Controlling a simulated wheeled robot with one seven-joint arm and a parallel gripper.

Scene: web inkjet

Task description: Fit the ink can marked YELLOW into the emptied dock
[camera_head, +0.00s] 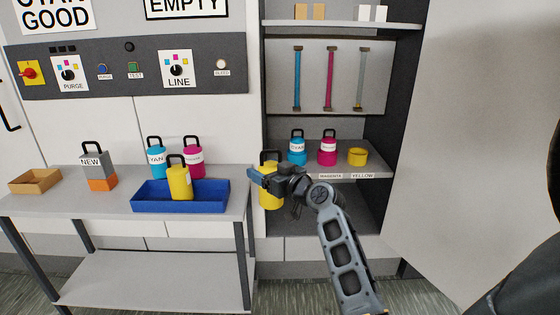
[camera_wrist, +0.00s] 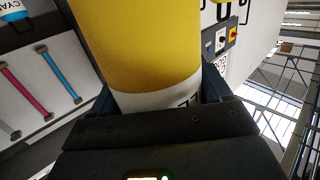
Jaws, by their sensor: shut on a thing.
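My gripper (camera_head: 262,177) is shut on a yellow can (camera_head: 270,199) with a dark top handle. It holds the can upright in front of the cabinet's left edge, left of the shelf docks. In the wrist view the yellow can (camera_wrist: 140,45) fills the space between the fingers; its white label is mostly hidden and I cannot read it. A short yellow dock (camera_head: 357,157) with no can in it sits at the right of the cabinet shelf, behind a YELLOW label (camera_head: 362,176). My gripper is apart from it.
A cyan can (camera_head: 297,150) and a magenta can (camera_head: 327,153) stand left of the yellow dock. The cabinet door (camera_head: 470,130) stands open at right. Another yellow can (camera_head: 180,183) is in the blue tray (camera_head: 215,202) on the bench.

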